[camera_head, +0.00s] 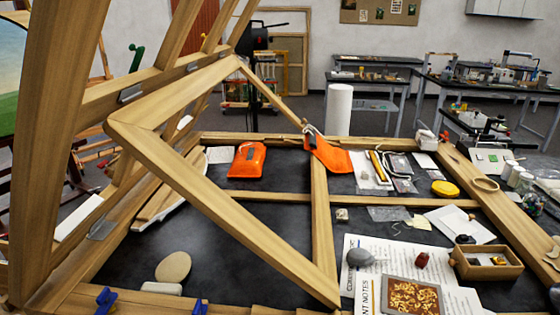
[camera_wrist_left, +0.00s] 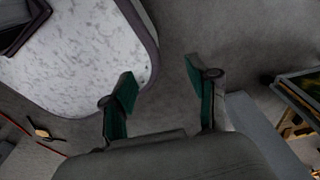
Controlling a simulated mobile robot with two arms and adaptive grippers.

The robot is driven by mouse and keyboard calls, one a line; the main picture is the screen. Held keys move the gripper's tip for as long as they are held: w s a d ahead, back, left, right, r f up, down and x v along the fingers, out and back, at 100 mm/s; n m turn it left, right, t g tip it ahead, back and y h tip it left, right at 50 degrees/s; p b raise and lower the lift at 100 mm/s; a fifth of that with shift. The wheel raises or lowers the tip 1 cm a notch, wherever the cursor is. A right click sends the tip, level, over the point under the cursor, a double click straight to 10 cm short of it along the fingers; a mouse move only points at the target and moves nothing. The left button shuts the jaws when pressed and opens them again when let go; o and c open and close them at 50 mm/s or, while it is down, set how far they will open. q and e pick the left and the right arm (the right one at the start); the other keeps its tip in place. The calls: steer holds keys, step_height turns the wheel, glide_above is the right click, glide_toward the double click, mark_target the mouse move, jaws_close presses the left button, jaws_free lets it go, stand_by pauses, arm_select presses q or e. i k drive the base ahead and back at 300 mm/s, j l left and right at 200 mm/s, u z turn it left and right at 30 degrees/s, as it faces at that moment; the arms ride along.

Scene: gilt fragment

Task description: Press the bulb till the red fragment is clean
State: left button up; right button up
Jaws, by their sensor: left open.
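A grey rounded bulb (camera_head: 360,257) lies on the printed paper sheet (camera_head: 385,250) at the front right of the work table in the head view. A small dark red piece (camera_head: 422,260), perhaps the red fragment, sits just right of it; its surface is too small to judge for dirt. My left gripper (camera_wrist_left: 163,88) shows only in the left wrist view, open and empty above a grey floor, away from these things. My right gripper is not in view.
A large wooden frame (camera_head: 215,210) leans across the left of the table. A wooden box (camera_head: 487,270) with small items stands right of the red piece. Orange pouches (camera_head: 247,160) lie farther back. A pale speckled surface (camera_wrist_left: 75,55) fills the wrist view's upper left.

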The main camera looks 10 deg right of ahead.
mark_target(356, 254)
steer(key=k+l+z, duration=0.15)
steer(key=l, duration=0.2)
steer(key=k+l+z, duration=0.3)
steer(key=l, duration=0.45)
steer(key=k, duration=0.1)
